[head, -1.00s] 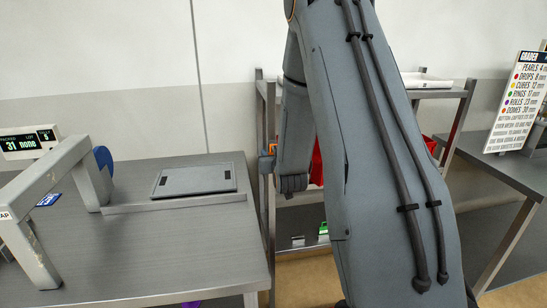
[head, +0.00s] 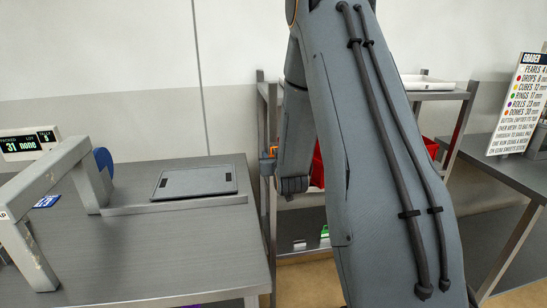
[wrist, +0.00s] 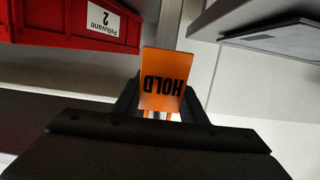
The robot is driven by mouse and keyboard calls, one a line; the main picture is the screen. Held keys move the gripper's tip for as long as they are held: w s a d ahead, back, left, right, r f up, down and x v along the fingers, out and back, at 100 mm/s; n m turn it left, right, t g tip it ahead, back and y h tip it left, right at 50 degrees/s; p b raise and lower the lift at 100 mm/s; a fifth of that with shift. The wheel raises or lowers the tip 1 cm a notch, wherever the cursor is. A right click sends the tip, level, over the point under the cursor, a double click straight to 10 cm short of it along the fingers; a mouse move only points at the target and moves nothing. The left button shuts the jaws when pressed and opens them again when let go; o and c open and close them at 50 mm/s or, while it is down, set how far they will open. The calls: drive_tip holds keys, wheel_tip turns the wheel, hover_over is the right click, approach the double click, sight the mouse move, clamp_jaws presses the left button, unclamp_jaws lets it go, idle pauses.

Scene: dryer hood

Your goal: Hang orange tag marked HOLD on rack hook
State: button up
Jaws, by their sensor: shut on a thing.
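The orange tag (wrist: 162,80) shows in the wrist view with HOLD printed in black, upside down in that picture. My gripper (wrist: 160,112) is shut on the tag at its lower end in that view. In the head view my gripper (head: 268,165) is beside the left post of the rack (head: 262,120), and only a sliver of orange (head: 272,151) shows there. I cannot make out the rack hook in either view, nor whether the tag touches the rack. My arm covers much of the rack.
A red bin (wrist: 40,22) labelled Pelluvane 2 shows at upper left in the wrist view. A grey table (head: 160,250) with a flat panel (head: 195,181) and a metal frame (head: 40,180) stands left. A sign (head: 518,105) stands on the right table. Bare wall lies behind.

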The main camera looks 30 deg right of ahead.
drive_tip(key=o, duration=1.1)
drive_tip(key=b+v, duration=0.2)
drive_tip(key=v, duration=0.6)
drive_tip(key=s+a+f+n+g+y, duration=0.1)
drive_tip(key=s+a+f+g, duration=0.1)
drive_tip(key=s+a, duration=0.3)
drive_tip(key=s+a+f+g+y, duration=0.1)
drive_tip(key=s+a+f+g, duration=0.2)
drive_tip(key=s+a+g, duration=0.2)
drive_tip(key=s+a+f+n+g+y, duration=0.1)
drive_tip(key=s+a+f+g+y, duration=0.1)
drive_tip(key=s+a, duration=0.3)
drive_tip(key=shift+s+a+f+n+g, duration=0.2)
drive_tip(key=shift+s+g, duration=0.25)
drive_tip(key=shift+s, duration=0.3)
drive_tip(key=shift+s+a+f+n+g, duration=0.1)
drive_tip(key=shift+s+a+f+g, duration=0.1)
drive_tip(key=shift+s+g, duration=0.4)
drive_tip(key=s+a+g, duration=0.1)
drive_tip(key=s, duration=0.2)
drive_tip(key=s+g, duration=0.1)
drive_tip(key=s, duration=0.2)
drive_tip(key=s+a+g, duration=0.1)
drive_tip(key=s, duration=0.2)
drive_tip(key=shift+a+r+n, duration=0.25)
drive_tip(key=shift+a+n, duration=0.05)
